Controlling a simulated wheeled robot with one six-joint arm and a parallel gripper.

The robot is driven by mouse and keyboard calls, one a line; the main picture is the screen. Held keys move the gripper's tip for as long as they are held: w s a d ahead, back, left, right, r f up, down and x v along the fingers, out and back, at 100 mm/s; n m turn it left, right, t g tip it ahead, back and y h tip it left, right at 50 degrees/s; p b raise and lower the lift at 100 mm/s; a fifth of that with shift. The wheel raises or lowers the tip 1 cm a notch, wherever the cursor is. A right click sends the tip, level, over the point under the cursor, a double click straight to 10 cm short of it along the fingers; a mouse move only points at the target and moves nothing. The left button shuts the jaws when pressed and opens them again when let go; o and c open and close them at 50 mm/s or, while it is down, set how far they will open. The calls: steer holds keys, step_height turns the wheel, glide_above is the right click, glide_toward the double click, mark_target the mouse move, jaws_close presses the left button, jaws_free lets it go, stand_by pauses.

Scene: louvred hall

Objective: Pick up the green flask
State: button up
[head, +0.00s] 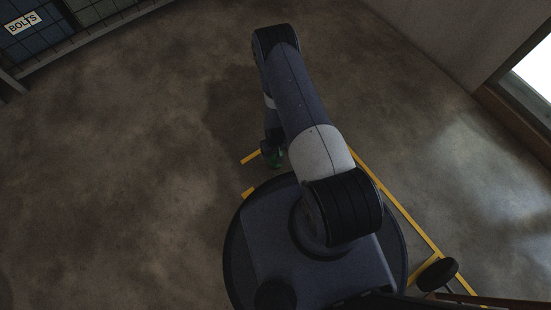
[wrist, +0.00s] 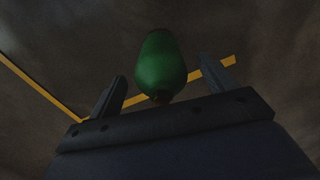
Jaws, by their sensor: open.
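The green flask (wrist: 161,66) shows in the wrist view, beyond the two fingers of my gripper (wrist: 168,88) and roughly midway between them. My gripper is open, with a finger on each side and a gap between each finger and the flask in the picture. In the head view the green flask (head: 272,155) is a small dark green patch close by my base, partly covered by my arm. My gripper's fingers cannot be made out in the head view.
Yellow floor lines (head: 399,206) run around my base, and the brown concrete floor (head: 130,150) to the left is clear. A shelf of bins with a BOLTS label (head: 23,24) stands at top left. A wall and a bright window (head: 533,68) are at right.

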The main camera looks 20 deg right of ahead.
step_height(320, 180, down, 2)
steer(key=shift+f, duration=0.25)
steer(key=shift+c, duration=0.3)
steer(key=c, duration=1.2)
